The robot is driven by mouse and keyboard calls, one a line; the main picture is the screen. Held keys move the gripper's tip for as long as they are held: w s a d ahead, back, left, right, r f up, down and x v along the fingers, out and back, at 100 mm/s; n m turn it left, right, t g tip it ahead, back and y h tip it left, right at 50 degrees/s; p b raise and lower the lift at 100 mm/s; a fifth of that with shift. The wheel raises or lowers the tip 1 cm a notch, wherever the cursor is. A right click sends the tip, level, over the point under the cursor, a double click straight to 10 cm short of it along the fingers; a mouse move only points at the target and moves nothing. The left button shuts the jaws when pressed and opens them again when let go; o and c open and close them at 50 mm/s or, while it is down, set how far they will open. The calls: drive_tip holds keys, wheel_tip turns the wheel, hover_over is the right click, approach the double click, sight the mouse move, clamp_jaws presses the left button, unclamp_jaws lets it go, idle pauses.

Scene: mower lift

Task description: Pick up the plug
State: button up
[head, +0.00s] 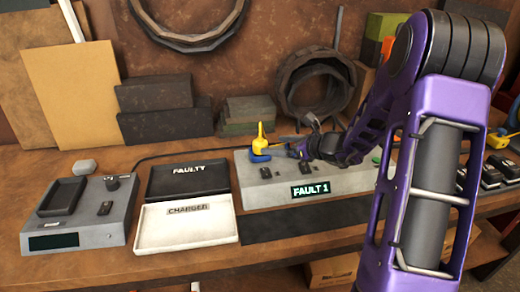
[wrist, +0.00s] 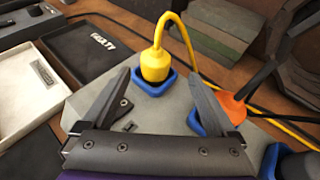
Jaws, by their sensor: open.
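A yellow plug (head: 260,143) with a yellow cable stands upright in a blue socket (head: 259,158) on the grey box with the "FAULT 1" display (head: 311,191). In the wrist view the yellow plug (wrist: 154,64) shows ahead, between the lines of my two fingers. My gripper (wrist: 158,76) is open and empty, with one finger to each side of the plug and no contact visible. In the head view my gripper (head: 284,151) is just right of the plug, low over the box. An orange plug (wrist: 235,108) is partly hidden behind my right finger.
A black "FAULTY" tray (head: 190,179) and a white "CHARGED" tray (head: 184,223) lie left of the box. A grey device (head: 80,213) stands farther left. Several dark battery-like blocks (head: 487,172) sit at the right. A dark mat (head: 300,225) lies in front of the box.

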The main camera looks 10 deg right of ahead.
sight(266, 145)
drive_tip(key=shift+x, duration=0.8)
drive_tip(key=x, duration=0.4)
drive_tip(key=shift+a, duration=0.45)
drive_tip(key=shift+w+a+f, duration=0.25)
drive_tip(key=shift+w, duration=0.1)
clamp_jaws()
